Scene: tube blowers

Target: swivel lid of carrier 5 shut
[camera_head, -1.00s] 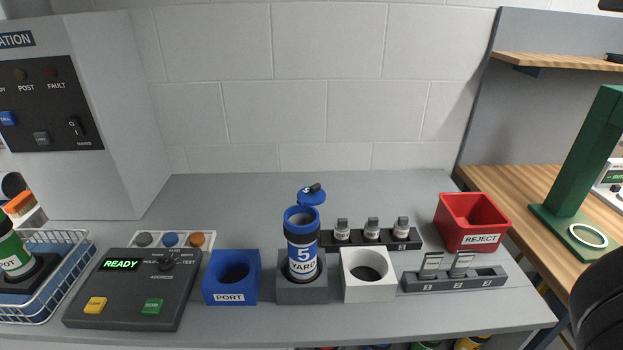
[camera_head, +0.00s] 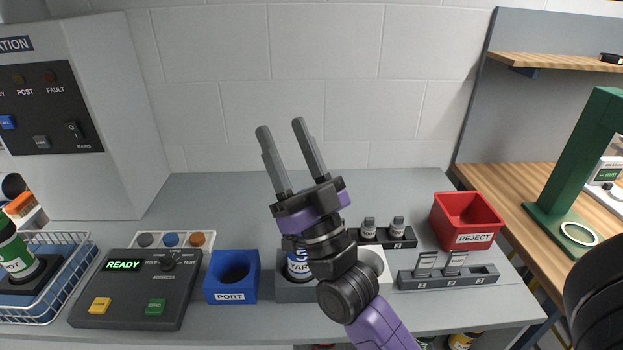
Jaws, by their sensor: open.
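Carrier 5 (camera_head: 298,264) is a blue and white cylinder standing upright in a grey holder (camera_head: 292,291) on the bench. Only part of its label shows now; its upper part and its lid are hidden behind my arm and gripper. My gripper (camera_head: 281,140) is in front of and above the carrier in the picture, with its fingers pointing up toward the back wall. The fingers are apart and nothing is between them.
A blue PORT block (camera_head: 230,293) stands left of the holder, and a mostly hidden white block (camera_head: 383,285) stands right. A dark control box (camera_head: 127,290) is at left. Grey racks (camera_head: 447,280) and a red REJECT bin (camera_head: 467,218) are at right. The back middle of the bench is clear.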

